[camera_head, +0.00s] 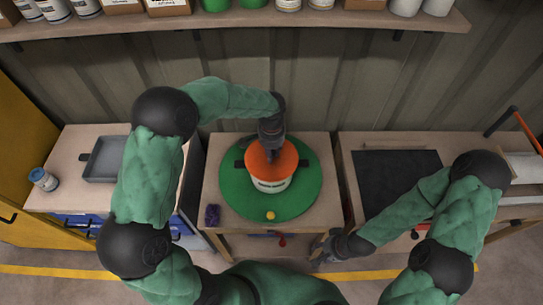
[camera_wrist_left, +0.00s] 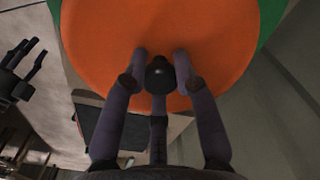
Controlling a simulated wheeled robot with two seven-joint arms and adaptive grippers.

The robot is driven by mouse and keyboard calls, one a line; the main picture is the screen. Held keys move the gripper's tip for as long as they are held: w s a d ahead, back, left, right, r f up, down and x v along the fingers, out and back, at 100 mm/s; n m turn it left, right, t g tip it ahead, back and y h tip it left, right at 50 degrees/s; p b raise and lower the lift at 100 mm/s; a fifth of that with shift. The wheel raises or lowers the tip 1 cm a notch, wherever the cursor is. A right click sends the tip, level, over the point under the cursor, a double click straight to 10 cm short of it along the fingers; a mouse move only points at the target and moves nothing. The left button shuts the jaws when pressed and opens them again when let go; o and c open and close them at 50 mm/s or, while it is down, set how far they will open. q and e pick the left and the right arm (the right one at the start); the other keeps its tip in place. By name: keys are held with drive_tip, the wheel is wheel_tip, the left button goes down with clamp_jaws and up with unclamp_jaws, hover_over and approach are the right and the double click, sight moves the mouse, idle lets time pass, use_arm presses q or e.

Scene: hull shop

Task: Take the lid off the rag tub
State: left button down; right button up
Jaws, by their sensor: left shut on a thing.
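The rag tub (camera_head: 271,186) is white with a label and stands on a round green mat (camera_head: 236,188) on the middle bench. Its orange lid (camera_head: 264,165) covers the top of the tub; I cannot tell whether a small gap lies between them. My left gripper (camera_head: 272,150) comes down from above onto the lid. In the left wrist view, its fingers (camera_wrist_left: 160,62) are shut around the dark round knob (camera_wrist_left: 159,76) in the lid (camera_wrist_left: 215,35). My right gripper (camera_head: 322,248) is empty, low in front of the benches, with its fingers apart in the left wrist view (camera_wrist_left: 27,68).
A grey tray (camera_head: 105,160) and a can (camera_head: 43,179) are on the left bench. A shelf (camera_head: 240,20) with cans runs above.

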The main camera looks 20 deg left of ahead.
use_arm(q)
drive_tip(key=shift+r, duration=0.5)
wheel_tip(320, 180, up, 2)
drive_tip(key=shift+r+p, duration=0.1)
drive_tip(key=shift+p, duration=0.35)
drive_tip(key=s+d+r+p, duration=0.3)
drive_tip(key=s+d+r, duration=0.4)
drive_tip(key=s, duration=0.5)
wheel_tip(320, 180, up, 3)
drive_tip(key=shift+d+f, duration=0.15)
